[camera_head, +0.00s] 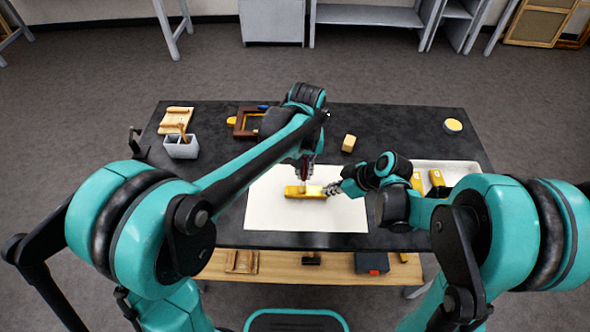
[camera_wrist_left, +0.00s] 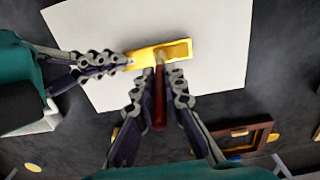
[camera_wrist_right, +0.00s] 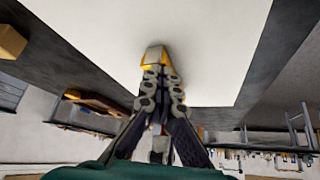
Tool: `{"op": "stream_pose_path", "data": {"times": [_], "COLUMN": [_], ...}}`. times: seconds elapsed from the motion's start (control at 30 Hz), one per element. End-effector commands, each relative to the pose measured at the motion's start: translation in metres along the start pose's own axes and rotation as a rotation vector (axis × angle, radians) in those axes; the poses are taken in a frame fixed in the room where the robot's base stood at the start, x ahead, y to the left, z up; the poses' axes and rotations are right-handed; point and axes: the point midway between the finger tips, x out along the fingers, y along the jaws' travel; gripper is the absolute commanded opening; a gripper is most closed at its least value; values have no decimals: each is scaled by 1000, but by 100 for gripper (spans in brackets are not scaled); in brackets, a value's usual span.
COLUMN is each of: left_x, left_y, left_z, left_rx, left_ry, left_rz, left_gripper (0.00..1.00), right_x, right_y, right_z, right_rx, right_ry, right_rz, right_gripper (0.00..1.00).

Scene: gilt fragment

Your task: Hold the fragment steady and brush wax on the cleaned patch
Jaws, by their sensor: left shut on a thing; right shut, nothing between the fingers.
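The gilt fragment (camera_head: 294,191), a long gold piece, lies on a white sheet (camera_head: 270,216). In the left wrist view the fragment (camera_wrist_left: 142,57) has a darker gold patch (camera_wrist_left: 179,50) towards its right end. My left gripper (camera_wrist_left: 160,80) is shut on a brush with a red-brown handle (camera_wrist_left: 159,105). The brush's pale tip is at the fragment's near edge beside the patch; contact is unclear. My right gripper (camera_wrist_right: 158,72) is shut and empty, its fingertips against or very close to one end of the fragment (camera_wrist_right: 154,56).
A white tray (camera_head: 462,166) with yellow pieces stands at right, partly behind my right arm. A grey divided box (camera_head: 180,149), a brown frame (camera_head: 240,127), a small block (camera_head: 348,143) and a round yellow-topped item (camera_head: 453,126) stand on the dark table. A lower shelf (camera_head: 285,268) holds several items.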

Motion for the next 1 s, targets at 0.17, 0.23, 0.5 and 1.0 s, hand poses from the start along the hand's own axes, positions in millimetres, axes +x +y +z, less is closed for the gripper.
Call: {"op": "stream_pose_path", "data": {"times": [0.17,0.23,0.5,1.0], "left_x": [0,0,0,-41], "left_y": [-5,-12,-36,-50], "left_z": [0,0,0,1], "left_rx": [-2,-3,-2,0], "left_ry": [0,0,0,0], "left_rz": [0,0,0,0], "left_gripper": [0,0,0,0], "right_x": [0,0,0,0], "right_y": [0,0,0,0], "right_z": [1,1,1,1], "right_rx": [0,0,0,0], "right_ry": [-2,-2,-2,-2], "right_rz": [0,0,0,0], "right_gripper": [0,0,0,0]}}
